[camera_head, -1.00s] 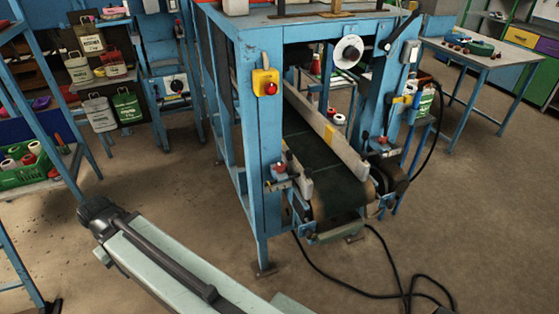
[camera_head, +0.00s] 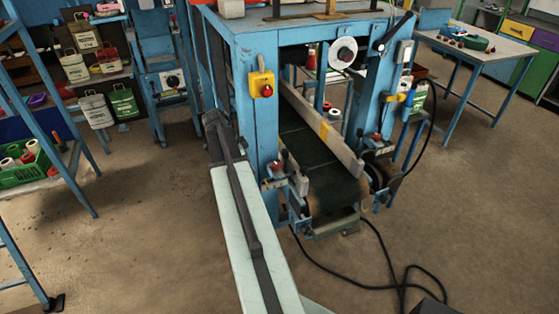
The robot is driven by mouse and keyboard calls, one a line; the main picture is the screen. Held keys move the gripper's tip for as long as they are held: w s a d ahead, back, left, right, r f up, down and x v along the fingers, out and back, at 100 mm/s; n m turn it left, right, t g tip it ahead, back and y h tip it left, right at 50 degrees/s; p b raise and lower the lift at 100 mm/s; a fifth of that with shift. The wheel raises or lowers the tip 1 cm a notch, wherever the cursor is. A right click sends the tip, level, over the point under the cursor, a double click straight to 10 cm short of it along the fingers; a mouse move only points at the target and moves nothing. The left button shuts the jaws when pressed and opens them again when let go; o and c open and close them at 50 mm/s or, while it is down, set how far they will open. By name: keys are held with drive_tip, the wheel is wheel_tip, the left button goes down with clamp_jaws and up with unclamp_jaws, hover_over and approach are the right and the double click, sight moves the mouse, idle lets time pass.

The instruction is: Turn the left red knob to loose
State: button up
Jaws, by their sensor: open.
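A second red knob (camera_head: 378,137) shows at the right side of the belt. My arm reaches up from the bottom of the picture, and its dark far joint is just left of the stand's front left post. My gripper cannot be made out; it seems hidden beyond that joint. The way the left knob is turned is too small to tell.
A yellow box with a red button (camera_head: 267,90) is on the post above the left knob. A black cable (camera_head: 385,275) lies on the floor at the front right. A shelf with a green crate (camera_head: 27,172) stands at the left. The floor between is clear.

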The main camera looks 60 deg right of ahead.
approach(281, 163)
drive_tip(key=x, duration=0.5)
drive_tip(key=shift+w+a+f, duration=0.2)
drive_tip(key=shift+a, duration=0.05)
drive_tip(key=b+x, duration=0.2)
drive_tip(key=shift+s+d+f, duration=0.2)
drive_tip(key=shift+d, duration=0.05)
drive_tip(key=shift+s+d+f+b, duration=0.15)
drive_tip(key=shift+f+b, duration=0.15)
drive_tip(key=shift+b, duration=0.1)
